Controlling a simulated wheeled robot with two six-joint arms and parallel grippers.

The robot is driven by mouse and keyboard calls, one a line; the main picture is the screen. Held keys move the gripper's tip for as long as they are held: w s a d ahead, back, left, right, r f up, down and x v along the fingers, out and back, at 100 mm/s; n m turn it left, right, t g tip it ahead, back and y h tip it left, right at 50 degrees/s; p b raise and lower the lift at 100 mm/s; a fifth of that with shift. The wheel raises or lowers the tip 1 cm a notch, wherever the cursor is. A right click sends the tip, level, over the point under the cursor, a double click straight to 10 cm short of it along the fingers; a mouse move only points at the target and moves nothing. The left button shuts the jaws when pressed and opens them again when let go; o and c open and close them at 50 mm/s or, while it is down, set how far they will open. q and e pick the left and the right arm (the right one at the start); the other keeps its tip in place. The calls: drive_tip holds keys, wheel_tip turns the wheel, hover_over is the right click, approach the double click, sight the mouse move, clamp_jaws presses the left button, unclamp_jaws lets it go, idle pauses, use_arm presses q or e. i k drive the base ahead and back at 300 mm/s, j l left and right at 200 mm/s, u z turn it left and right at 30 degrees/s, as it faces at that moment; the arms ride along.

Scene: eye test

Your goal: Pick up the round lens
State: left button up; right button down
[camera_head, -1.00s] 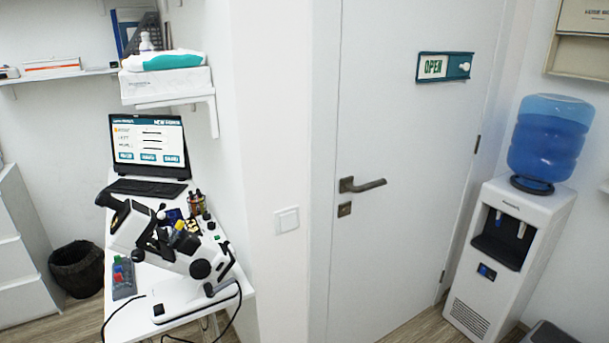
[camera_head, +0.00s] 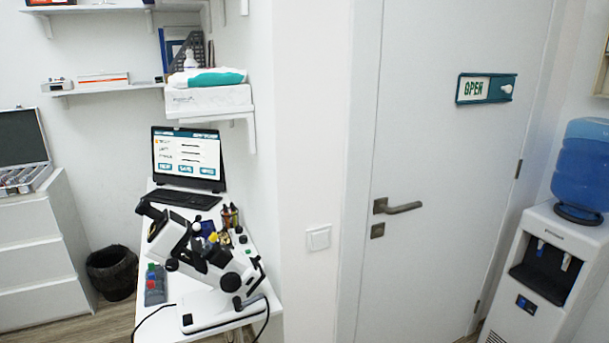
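I cannot make out a round lens in the head view. An open case (camera_head: 22,177) with a dark lid and small metallic contents stands on the white drawer cabinet at the left edge. Its contents are too small to tell apart. A white and black eye-test instrument (camera_head: 213,268) stands on the narrow white desk (camera_head: 160,318), with several small items behind it that are too small to name surely. Neither of my grippers is in view.
A white drawer cabinet (camera_head: 40,240) stands at left, with a black waste bin (camera_head: 113,273) beside it. A closed door (camera_head: 430,140) and a water cooler (camera_head: 550,270) are at right. Shelves hang above the desk.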

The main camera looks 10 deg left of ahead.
sight(207, 246)
drive_tip(key=j, duration=0.6)
drive_tip(key=i+j, duration=0.15)
drive_tip(key=j, duration=1)
drive_tip(key=i+j, duration=0.15)
drive_tip(key=j, duration=0.45)
drive_tip(key=k+l, duration=0.1)
drive_tip(key=l, duration=0.35)
drive_tip(key=k+l, duration=0.1)
drive_tip(key=l, duration=0.3)
